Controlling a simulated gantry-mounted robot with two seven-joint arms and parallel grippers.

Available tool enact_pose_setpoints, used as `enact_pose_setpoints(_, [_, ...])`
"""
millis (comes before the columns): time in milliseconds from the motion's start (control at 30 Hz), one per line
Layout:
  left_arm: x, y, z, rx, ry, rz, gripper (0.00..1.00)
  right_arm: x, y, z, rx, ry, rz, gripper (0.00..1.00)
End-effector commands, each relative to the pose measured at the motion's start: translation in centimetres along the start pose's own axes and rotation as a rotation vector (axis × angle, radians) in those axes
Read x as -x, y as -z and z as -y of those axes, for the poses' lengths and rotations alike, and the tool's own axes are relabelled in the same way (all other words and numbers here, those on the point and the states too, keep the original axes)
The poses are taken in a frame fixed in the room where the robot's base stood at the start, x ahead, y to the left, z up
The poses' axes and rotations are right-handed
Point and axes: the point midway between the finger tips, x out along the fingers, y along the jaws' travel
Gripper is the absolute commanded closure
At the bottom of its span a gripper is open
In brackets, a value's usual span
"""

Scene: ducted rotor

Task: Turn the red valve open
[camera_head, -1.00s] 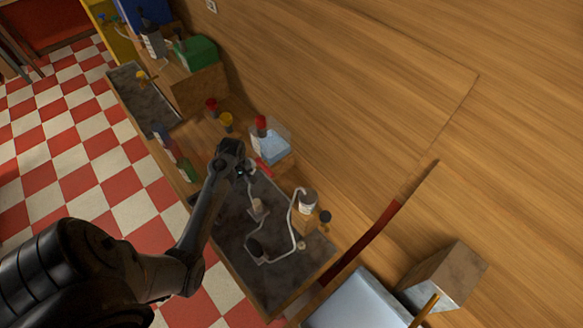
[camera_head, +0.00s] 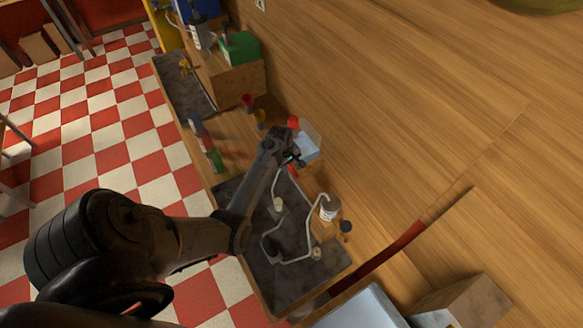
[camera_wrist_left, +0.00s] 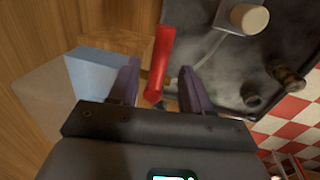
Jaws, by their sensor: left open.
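The red valve shows in the left wrist view as a long red lever handle (camera_wrist_left: 160,62). Its near end reaches into the gap between my left gripper's fingers. I cannot tell how deep it sits, and I see no finger pressed on it. My left gripper (camera_wrist_left: 160,88) is open. In the head view the left gripper (camera_head: 292,158) hangs over the far edge of the dark worktop, close to the valve, which it mostly hides. My right gripper is in neither view.
A clear container with pale blue contents (camera_head: 306,148) stands close beside the left gripper. A green box (camera_head: 240,47) is farther back. The wooden wall is behind.

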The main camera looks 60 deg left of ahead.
Motion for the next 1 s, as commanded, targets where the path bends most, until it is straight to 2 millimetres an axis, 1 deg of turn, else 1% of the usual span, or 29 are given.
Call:
enact_pose_setpoints(100, [-1.3,0.0,0.0,0.000,0.000,0.000,0.52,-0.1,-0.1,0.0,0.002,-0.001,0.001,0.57])
enact_pose_setpoints(233, [-2.0,0.0,-0.1,0.000,0.000,0.000,0.52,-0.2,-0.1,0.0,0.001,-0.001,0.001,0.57])
enact_pose_setpoints(600, [-2.3,0.0,-0.1,0.000,-0.001,-0.001,0.52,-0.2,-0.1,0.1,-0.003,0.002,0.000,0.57])
enact_pose_setpoints(767, [-2.3,0.0,0.0,0.000,0.000,-0.001,0.76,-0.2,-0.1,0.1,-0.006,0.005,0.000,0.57])
enact_pose_setpoints(900, [-2.3,0.0,0.0,0.000,0.000,-0.001,0.98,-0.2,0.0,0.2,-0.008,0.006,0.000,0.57])
enact_pose_setpoints(933, [-2.3,0.0,0.0,0.000,0.000,-0.001,1.00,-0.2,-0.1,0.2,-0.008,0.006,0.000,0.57])
enact_pose_setpoints(1000, [-2.3,0.0,0.0,0.000,0.000,-0.001,1.00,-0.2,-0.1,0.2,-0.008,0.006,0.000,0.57])
